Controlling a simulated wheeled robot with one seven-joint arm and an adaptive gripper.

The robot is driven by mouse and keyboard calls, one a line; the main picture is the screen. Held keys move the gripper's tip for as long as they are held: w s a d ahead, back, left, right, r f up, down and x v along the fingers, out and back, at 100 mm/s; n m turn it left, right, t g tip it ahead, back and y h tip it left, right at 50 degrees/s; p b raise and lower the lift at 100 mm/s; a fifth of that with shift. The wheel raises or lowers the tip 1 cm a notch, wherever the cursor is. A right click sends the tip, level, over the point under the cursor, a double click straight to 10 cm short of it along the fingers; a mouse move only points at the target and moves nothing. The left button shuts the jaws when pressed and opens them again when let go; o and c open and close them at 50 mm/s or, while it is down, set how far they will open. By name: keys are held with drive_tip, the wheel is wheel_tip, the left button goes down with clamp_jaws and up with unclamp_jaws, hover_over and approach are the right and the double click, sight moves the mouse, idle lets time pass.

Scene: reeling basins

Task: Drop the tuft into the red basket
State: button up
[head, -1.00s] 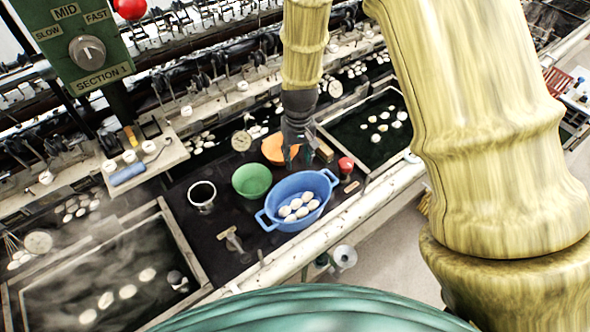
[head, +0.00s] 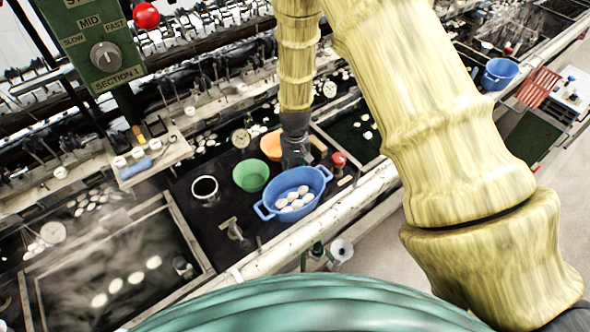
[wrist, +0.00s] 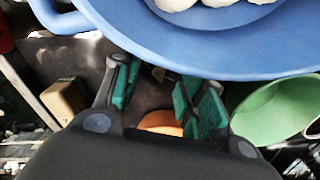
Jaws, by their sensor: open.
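My gripper (head: 295,160) hangs down behind the far rim of the blue basin (head: 268,211), which holds several white cocoons (head: 294,199). In the wrist view its teal-padded fingers (wrist: 160,85) are apart, with the blue basin (wrist: 225,50) just past them.
A green bowl (head: 250,176) and a dark-mouthed cup (head: 204,188) stand left of the blue basin. An orange thing (head: 271,146) lies behind the gripper. A red-topped object (head: 339,160) stands to the right. Another blue bucket (head: 499,74) is at the upper right.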

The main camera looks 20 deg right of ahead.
drive_tip(key=shift+w+f, duration=0.45)
drive_tip(key=shift+f, duration=0.2)
drive_tip(key=shift+s+r, duration=0.25)
drive_tip(key=shift+s, duration=0.15)
drive_tip(key=shift+c, duration=0.8)
drive_tip(key=shift+w+f, duration=0.15)
drive_tip(key=shift+w, duration=0.1)
drive_tip(key=c, duration=0.5)
drive_tip(key=shift+s, duration=0.15)
drive_tip(key=shift+c, duration=0.3)
drive_tip(key=shift+c, duration=0.2)
drive_tip(key=shift+r, duration=0.2)
